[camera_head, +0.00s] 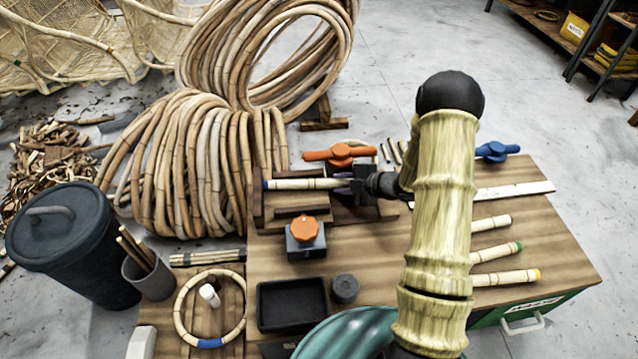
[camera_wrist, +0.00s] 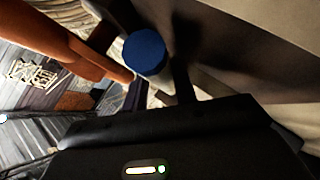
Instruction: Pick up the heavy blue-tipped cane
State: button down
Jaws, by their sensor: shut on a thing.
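The blue-tipped cane (camera_head: 305,184) is a pale, short cane lying level at the wooden fixture on the bench, its blue end pointing left. My gripper (camera_head: 348,184) reaches in from the right and is shut on the cane toward its right part. My arm and gripper hide the cane's right end. In the wrist view the round blue tip of the cane (camera_wrist: 145,52) shows just beyond the dark gripper body. I cannot tell whether the cane touches the fixture below it.
The wooden fixture (camera_head: 262,215) stands under and around the cane. An orange-handled clamp (camera_head: 341,153) sits close behind it, and an orange knob (camera_head: 305,229) in front. Several other canes (camera_head: 497,251) lie at right. A black tray (camera_head: 292,304) is at the front.

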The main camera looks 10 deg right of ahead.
jog(key=p+v, duration=0.6)
jog(key=v, duration=1)
jog(key=shift+s, duration=0.1)
